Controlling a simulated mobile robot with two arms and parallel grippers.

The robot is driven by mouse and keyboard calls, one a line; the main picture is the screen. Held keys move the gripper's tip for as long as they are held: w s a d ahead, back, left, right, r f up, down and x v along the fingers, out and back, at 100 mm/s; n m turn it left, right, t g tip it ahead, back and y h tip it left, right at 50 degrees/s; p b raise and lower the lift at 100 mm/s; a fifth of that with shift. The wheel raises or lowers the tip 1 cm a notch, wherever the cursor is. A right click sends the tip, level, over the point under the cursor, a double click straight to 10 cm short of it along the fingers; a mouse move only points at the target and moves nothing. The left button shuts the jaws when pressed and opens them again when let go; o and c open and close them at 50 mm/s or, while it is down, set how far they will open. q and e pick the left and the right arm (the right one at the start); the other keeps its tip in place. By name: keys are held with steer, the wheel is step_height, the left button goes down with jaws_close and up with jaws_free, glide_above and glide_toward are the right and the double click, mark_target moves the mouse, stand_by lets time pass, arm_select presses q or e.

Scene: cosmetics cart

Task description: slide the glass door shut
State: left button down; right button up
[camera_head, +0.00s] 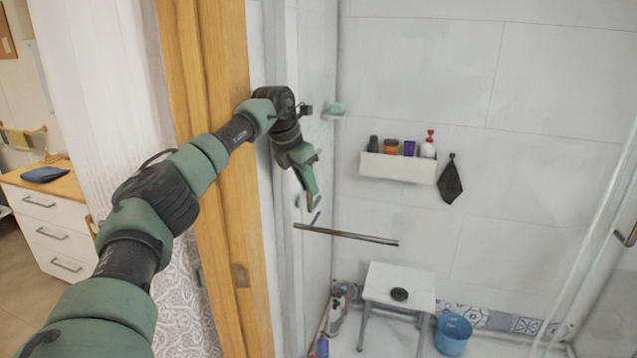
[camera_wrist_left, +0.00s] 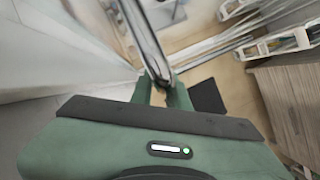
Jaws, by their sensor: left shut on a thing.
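My left gripper (camera_head: 308,190) reaches past the wooden door frame to the shower's left side, its fingers pointing down. In the left wrist view a shiny metal bar (camera_wrist_left: 145,45) runs down between the fingers, and the gripper (camera_wrist_left: 164,92) is shut on it. In the head view a thin metal bar (camera_head: 345,234) shows just below the fingers; I cannot tell whether it is the same bar. Clear glass with a pale upright edge (camera_head: 592,225) stands at the right, with a dark handle (camera_head: 627,236) at the picture's edge. My right gripper is not in view.
A wall shelf (camera_head: 398,168) holds several bottles, with a dark cloth (camera_head: 450,182) hanging beside it. A white stool (camera_head: 400,283) and a blue bucket (camera_head: 453,333) stand on the shower floor. The wooden frame (camera_head: 212,120) is close to my left arm.

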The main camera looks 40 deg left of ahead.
arm_select(q)
steer(key=shift+w+d+r, duration=0.2)
steer(key=shift+d, duration=0.1)
steer(key=c, duration=1.5)
jaws_free()
steer(key=shift+d, duration=0.1)
steer(key=shift+c, duration=0.2)
steer(key=shift+o, duration=0.9)
steer(key=shift+w+d, duration=0.15)
steer(key=b+v, duration=0.2)
steer(key=v, duration=0.5)
steer(key=shift+d+r, duration=0.25)
steer(key=shift+r, duration=0.1)
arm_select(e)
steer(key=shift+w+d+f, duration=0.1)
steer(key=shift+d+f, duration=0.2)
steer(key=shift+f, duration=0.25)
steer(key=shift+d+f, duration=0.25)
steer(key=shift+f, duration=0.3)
